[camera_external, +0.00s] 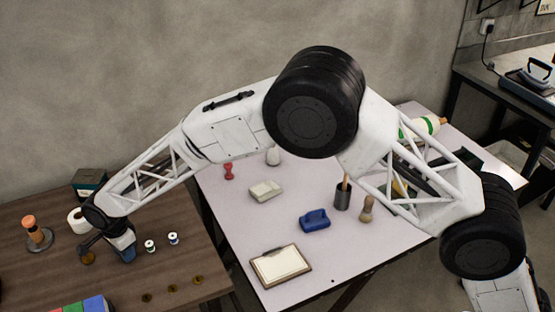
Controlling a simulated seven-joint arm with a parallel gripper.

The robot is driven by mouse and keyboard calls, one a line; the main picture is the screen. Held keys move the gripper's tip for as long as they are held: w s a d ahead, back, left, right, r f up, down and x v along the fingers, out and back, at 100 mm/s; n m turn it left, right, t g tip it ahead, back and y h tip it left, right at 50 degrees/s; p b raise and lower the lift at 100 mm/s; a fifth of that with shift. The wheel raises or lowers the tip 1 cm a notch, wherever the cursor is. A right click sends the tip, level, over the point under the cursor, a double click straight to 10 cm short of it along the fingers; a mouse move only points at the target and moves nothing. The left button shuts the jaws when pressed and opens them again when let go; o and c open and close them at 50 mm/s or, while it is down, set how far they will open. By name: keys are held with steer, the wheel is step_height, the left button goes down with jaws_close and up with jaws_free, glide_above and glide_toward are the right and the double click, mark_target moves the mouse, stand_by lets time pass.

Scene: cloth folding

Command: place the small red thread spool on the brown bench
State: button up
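My gripper (92,246) is low over the left part of the brown bench (190,260), pointing down. Its fingers are small and dark, and I cannot tell whether they are open or shut. A round brown piece (88,259) shows at or just under the fingertips; I cannot tell whether it is held. A small red item (228,171), narrow in the middle, stands on the pale table near its back left edge, well away from my gripper; I cannot tell for sure that it is the red spool. No other red spool is clearly visible.
A green spool (150,246) and a blue spool (173,238) stand on the bench right of my gripper. Brown discs (172,288) lie in front. An orange-topped stand (37,233), white roll (77,220) and coloured blocks (84,306) are also there. A gap separates bench and table.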

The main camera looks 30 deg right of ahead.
steer(key=o, duration=0.3)
steer(key=shift+o, duration=0.2)
steer(key=shift+r, duration=0.15)
step_height(320, 180, up, 12)
stand_by(0.6)
stand_by(0.5)
stand_by(0.3)
